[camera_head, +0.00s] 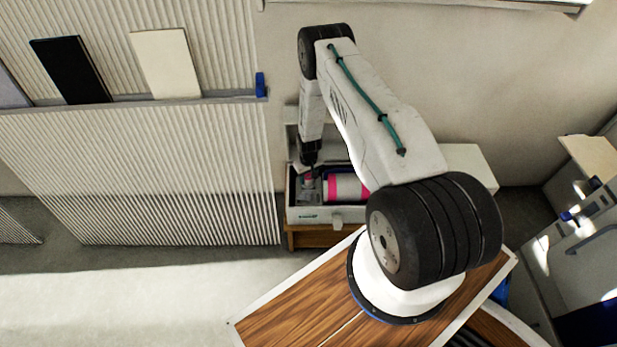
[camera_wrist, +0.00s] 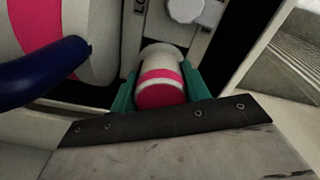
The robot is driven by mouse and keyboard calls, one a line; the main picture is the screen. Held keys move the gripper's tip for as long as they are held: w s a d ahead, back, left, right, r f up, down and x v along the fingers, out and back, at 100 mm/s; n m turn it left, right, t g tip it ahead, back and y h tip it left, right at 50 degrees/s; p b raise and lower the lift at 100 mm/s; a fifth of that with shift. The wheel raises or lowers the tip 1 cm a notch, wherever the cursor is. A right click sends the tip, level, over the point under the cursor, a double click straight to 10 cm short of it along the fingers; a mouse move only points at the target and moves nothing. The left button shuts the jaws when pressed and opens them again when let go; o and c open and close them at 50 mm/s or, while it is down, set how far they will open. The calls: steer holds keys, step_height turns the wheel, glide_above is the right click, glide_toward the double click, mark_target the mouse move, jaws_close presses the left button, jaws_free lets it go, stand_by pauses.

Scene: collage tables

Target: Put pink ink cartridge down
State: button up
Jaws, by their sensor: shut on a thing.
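The pink ink cartridge (camera_wrist: 160,95), a small white cylinder with a pink band and pink end, sits between the teal fingers of my gripper (camera_wrist: 160,86) in the wrist view. The fingers are shut on its sides. In the head view my gripper (camera_head: 308,178) reaches down into the left part of an open white drawer (camera_head: 312,214). The cartridge is too small to make out clearly there. Whether it touches the drawer floor cannot be told.
A larger white and pink cylinder (camera_head: 345,187) lies in the drawer right of my gripper. In the wrist view a dark blue rounded object (camera_wrist: 45,72) crosses in front of it. A pale knob-like piece (camera_wrist: 186,9) is beyond the cartridge. A ribbed panel (camera_head: 150,175) stands left of the drawer.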

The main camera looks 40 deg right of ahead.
steer(key=o, duration=1.1)
steer(key=shift+f, duration=0.1)
steer(key=shift+c, duration=0.2)
step_height(320, 180, up, 12)
steer(key=shift+r, duration=0.15)
